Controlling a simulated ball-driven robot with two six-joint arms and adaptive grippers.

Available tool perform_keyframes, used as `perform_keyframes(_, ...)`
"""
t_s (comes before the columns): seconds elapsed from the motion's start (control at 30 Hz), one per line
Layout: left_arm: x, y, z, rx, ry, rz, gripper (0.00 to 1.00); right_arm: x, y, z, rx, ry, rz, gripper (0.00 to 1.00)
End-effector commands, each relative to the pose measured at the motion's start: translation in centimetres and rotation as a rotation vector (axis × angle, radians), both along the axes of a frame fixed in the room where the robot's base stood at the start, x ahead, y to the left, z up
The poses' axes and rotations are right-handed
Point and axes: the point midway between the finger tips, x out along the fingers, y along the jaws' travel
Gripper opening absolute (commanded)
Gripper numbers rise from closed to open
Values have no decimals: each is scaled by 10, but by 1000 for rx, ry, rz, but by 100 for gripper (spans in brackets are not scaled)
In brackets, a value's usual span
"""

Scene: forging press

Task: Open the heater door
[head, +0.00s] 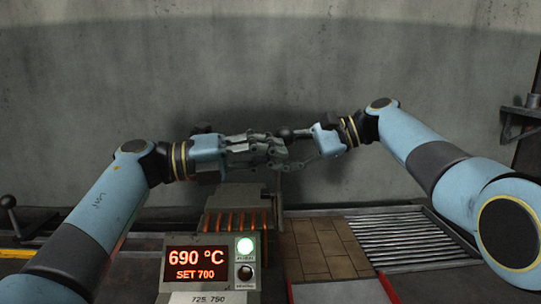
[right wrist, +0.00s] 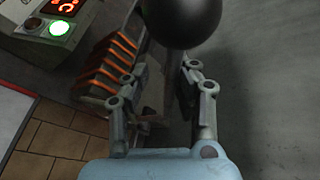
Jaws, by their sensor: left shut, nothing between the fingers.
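The heater (head: 238,205) is a grey housing with orange-glowing slots in the lower middle of the head view; its slots also show in the right wrist view (right wrist: 108,68). A black ball knob (head: 285,133) sits above the heater, between my grippers; it is large at the top of the right wrist view (right wrist: 182,18). My left gripper (head: 272,150) is shut and empty, in front of or beside the knob. My right gripper (right wrist: 158,75) is open, its fingers spread below the knob in the wrist picture. The grippers overlap in the head view and hide the door's edges; whether they touch is unclear.
A control panel (head: 210,270) reads 690 °C, SET 700, with a lit green button (head: 245,245). Brown tiles (head: 325,248) and a metal slatted surface (head: 410,238) lie to its right. A lever with a black knob (head: 9,202) stands at far left. A concrete wall rises behind.

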Motion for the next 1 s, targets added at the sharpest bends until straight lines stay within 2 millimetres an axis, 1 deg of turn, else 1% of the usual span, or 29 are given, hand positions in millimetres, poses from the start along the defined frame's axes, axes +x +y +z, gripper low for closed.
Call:
perform_keyframes(0.03, 2, 0, 3, -3, -5, 5, 0, -2, 0, -5, -3, 11, 5, 21)
perform_keyframes(0.13, 1, 0, 3, -3, -5, 4, 0, -2, 0, -4, -3, 9, 5, 34)
perform_keyframes(0.5, 0, -1, 1, -3, -2, 0, 0, -1, 1, 0, 1, 0, 3, 34)
perform_keyframes(0.6, 0, -1, 1, -2, -1, 0, 0, -1, -3, 2, 0, -2, 2, 34)
perform_keyframes(0.67, 0, -1, 1, -2, -1, 0, 0, -2, -9, 4, -1, -2, 0, 34)
perform_keyframes(0.77, 0, -1, 1, -2, -1, -1, 0, -6, -25, 10, -1, -3, 0, 34)
perform_keyframes(1.0, 0, -1, 1, -2, -1, -1, 0, -16, -75, 30, -4, -1, -1, 34)
